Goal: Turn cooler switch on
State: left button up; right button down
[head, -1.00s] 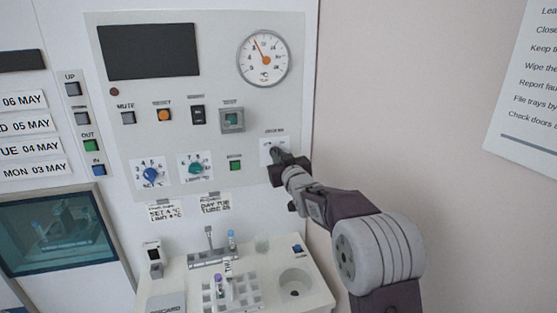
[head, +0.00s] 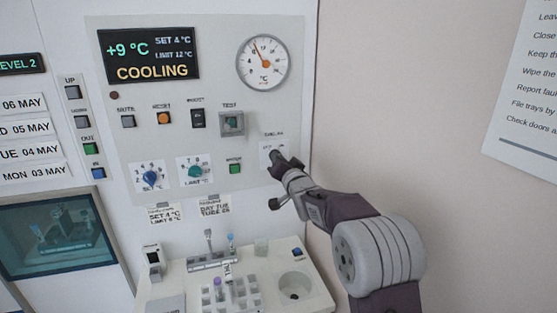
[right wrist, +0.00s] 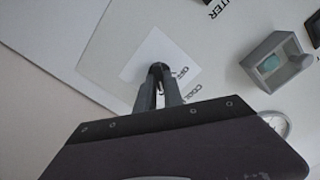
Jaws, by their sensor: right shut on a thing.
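The cooler switch's white label plate (head: 265,159) is at the lower right of the grey control panel (head: 215,100). My right gripper (head: 277,160) is at this plate, shut on the cooler switch, which its fingers mostly hide. In the right wrist view, my right gripper (right wrist: 158,72) has its fingertips close together over the plate (right wrist: 140,60), where the word OFF shows beside them. The display (head: 149,56) at the panel's top left is lit and reads +9 °C and COOLING. My left gripper is not in view.
A dial gauge (head: 263,62) is above the switch. A boxed TEST button (head: 232,123), two knobs (head: 150,179) (head: 195,171) and a green button (head: 235,168) are to its left. Below is a bench (head: 262,291) with a tube rack.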

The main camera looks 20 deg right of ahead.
jog(key=shift+r+m, duration=0.25)
jog(key=shift+m, duration=0.15)
jog(key=c, duration=1.5)
grip_release()
jog(key=shift+d, duration=0.1)
jog(key=shift+o, duration=0.2)
jog(key=shift+f, duration=0.1)
jog(key=s+b, duration=0.2)
jog(key=s, duration=0.7)
jog(key=shift+d+b, duration=0.2)
jog(key=shift+b, duration=0.2)
